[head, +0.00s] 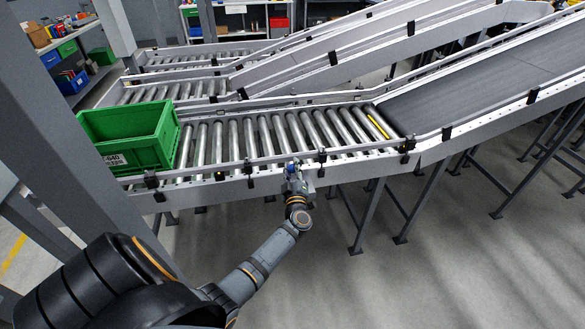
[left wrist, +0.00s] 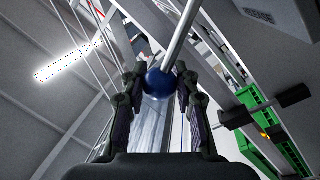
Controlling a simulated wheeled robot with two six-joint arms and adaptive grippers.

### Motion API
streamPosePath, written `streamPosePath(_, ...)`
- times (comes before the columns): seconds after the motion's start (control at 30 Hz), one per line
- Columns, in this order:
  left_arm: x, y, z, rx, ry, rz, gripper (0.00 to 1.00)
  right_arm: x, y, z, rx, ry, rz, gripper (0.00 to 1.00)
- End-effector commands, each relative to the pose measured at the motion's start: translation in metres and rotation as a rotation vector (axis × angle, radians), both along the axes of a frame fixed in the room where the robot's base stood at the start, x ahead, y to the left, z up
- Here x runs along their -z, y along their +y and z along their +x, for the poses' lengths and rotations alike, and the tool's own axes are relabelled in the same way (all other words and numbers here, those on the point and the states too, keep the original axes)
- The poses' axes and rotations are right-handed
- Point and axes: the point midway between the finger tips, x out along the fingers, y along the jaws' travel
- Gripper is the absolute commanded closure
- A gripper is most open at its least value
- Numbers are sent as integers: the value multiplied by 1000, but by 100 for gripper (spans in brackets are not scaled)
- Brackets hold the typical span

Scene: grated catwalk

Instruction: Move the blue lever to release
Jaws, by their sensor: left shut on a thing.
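The blue lever shows in the left wrist view as a round blue knob (left wrist: 160,83) on a thin pale rod that runs up and to the right. My left gripper (left wrist: 160,90) has its two dark fingers closed on either side of the knob. In the head view my left gripper (head: 292,170) is at the near side rail of the roller conveyor, and only a small bit of blue shows there. My right gripper is not in view.
A green crate (head: 127,142) stands on the roller conveyor (head: 232,140), left of my gripper. A dark belt (head: 480,85) slopes up to the right. Legs (head: 368,215) stand below the near rail. The grey floor (head: 400,285) in front is clear.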

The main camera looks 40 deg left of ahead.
Motion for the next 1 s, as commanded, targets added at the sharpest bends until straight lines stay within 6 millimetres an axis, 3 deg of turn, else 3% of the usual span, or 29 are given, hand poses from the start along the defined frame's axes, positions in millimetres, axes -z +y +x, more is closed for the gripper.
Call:
streamPosePath(0.07,4,-1,-1,0,8,-3,100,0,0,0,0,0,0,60)
streamPosePath(0.1,4,-1,-1,0,8,-3,65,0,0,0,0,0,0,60)
streamPosePath(0.23,3,-1,-1,1,6,-2,48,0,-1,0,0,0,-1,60)
streamPosePath(0.63,4,-7,-8,1,6,-2,46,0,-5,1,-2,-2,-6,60)
streamPosePath(1.0,12,-62,-70,-1,6,-4,46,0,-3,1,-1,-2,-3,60)
